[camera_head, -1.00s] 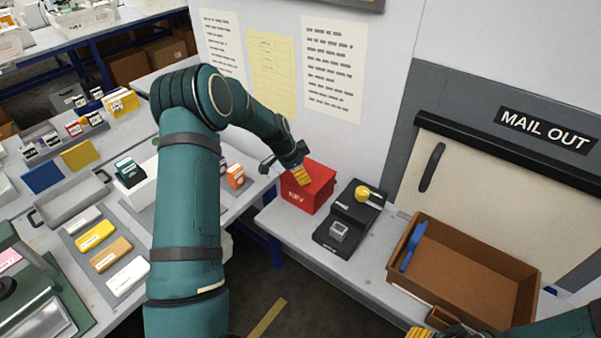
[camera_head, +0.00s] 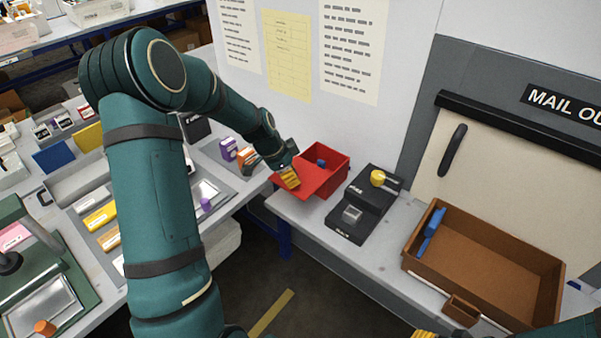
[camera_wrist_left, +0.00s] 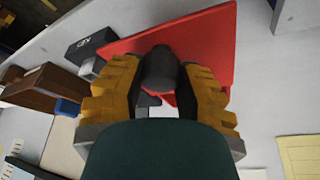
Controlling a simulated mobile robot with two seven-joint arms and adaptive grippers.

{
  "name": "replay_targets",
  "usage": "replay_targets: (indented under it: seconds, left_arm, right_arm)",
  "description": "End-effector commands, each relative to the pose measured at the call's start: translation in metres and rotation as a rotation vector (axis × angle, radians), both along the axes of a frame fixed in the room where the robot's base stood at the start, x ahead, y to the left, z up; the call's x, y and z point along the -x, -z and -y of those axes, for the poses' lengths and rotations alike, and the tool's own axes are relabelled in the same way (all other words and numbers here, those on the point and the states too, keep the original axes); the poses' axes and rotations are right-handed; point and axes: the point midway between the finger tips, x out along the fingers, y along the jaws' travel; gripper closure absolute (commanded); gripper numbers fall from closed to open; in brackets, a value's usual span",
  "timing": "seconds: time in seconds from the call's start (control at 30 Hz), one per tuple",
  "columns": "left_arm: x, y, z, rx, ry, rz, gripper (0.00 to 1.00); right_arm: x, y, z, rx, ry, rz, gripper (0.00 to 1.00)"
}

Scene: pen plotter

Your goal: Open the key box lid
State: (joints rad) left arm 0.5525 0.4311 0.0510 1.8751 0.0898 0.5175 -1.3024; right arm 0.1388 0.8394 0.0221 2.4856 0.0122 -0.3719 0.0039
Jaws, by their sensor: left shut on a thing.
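The red key box (camera_head: 338,176) stands on the grey bench against the wall. Its red lid (camera_head: 310,180) is swung open toward the left and front, and a small blue thing (camera_head: 321,162) shows inside. My left gripper (camera_head: 288,178) is at the lid's outer left end. In the left wrist view its yellow fingers (camera_wrist_left: 157,92) are shut on a dark knob (camera_wrist_left: 158,66) in front of the red lid (camera_wrist_left: 205,40). My right gripper (camera_head: 424,334) shows only as yellow fingertips at the bottom edge.
A black device with a yellow knob (camera_head: 377,177) stands just right of the box. A brown tray (camera_head: 490,290) with a blue item (camera_head: 432,222) lies farther right. The mail-out door (camera_head: 480,160) is behind. The left table (camera_head: 240,200) is crowded; a floor gap lies between the benches.

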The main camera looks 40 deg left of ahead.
Motion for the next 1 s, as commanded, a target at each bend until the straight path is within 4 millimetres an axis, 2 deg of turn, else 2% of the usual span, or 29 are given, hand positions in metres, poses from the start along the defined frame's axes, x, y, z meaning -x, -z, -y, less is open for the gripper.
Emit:
replay_targets:
  seconds: [0.03,0.13,0.43,0.47,0.53,0.87,1.0]
  left_arm:
    - [0.008,0.005,0.001,0.003,0.0,-0.009,1.0]
    - [0.014,0.004,0.001,0.004,0.002,-0.01,1.0]
    - [0.014,0.003,0.001,0.004,0.003,-0.01,1.0]
    - [0.014,0.003,0.002,0.004,0.003,-0.01,0.56]
    - [0.014,0.003,0.001,0.003,0.003,-0.009,0.32]
    - [0.013,0.001,0.0,0.002,0.002,-0.007,0.32]
    - [0.016,-0.009,-0.003,0.001,0.0,-0.004,0.32]
  right_arm:
    - [0.0,0.005,0.0,0.001,0.0,-0.001,0.53]
    - [0.0,0.006,0.0,0.001,0.0,-0.001,0.53]
    - [0.0,0.006,0.0,0.001,-0.001,-0.001,0.53]
    - [0.0,0.006,0.0,0.001,-0.001,-0.001,0.53]
    - [0.0,0.006,0.0,0.001,-0.001,-0.001,0.53]
    - [0.001,0.005,0.0,0.001,-0.001,-0.001,0.53]
    - [0.001,0.005,0.0,0.001,-0.001,-0.001,0.53]
